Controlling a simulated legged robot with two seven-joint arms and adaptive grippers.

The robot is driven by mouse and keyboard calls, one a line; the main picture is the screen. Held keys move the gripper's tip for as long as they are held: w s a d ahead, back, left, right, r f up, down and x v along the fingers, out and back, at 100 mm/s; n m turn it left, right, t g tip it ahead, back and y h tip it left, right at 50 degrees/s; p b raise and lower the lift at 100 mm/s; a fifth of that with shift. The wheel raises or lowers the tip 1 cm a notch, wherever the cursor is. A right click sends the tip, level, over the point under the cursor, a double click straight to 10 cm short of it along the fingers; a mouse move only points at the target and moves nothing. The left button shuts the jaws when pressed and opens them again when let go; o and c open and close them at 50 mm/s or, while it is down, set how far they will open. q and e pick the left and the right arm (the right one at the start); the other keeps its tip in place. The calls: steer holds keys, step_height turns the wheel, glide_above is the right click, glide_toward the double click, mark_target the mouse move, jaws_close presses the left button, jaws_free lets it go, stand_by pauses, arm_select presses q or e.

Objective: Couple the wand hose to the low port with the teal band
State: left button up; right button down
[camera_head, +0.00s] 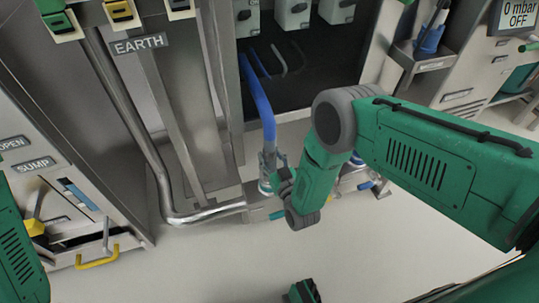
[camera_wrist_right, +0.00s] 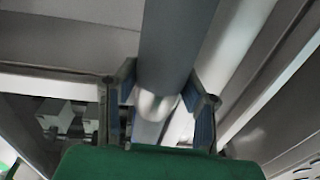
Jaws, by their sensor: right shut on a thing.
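The blue wand hose (camera_head: 258,98) hangs from the dark bay and ends in a metal coupling. My right gripper (camera_head: 268,175) is shut on the hose near this lower end. My left gripper is not in view.
A cabinet marked SUMP (camera_head: 35,165) with a yellow handle (camera_head: 97,258) stands at left. A steel frame carries an EARTH sign (camera_head: 139,44). A low cart with blue parts is partly hidden behind my right arm. The pale floor (camera_head: 210,265) in front is clear.

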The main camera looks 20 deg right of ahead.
steer(key=shift+f, duration=0.5)
stand_by(0.9)
steer(key=c, duration=1)
jaws_free()
steer(key=shift+o, duration=0.2)
steer(key=shift+s, duration=0.1)
steer(key=s+d, duration=0.1)
steer(key=s, duration=1)
steer(key=shift+s+d+f, duration=0.15)
steer(key=shift+s, duration=0.2)
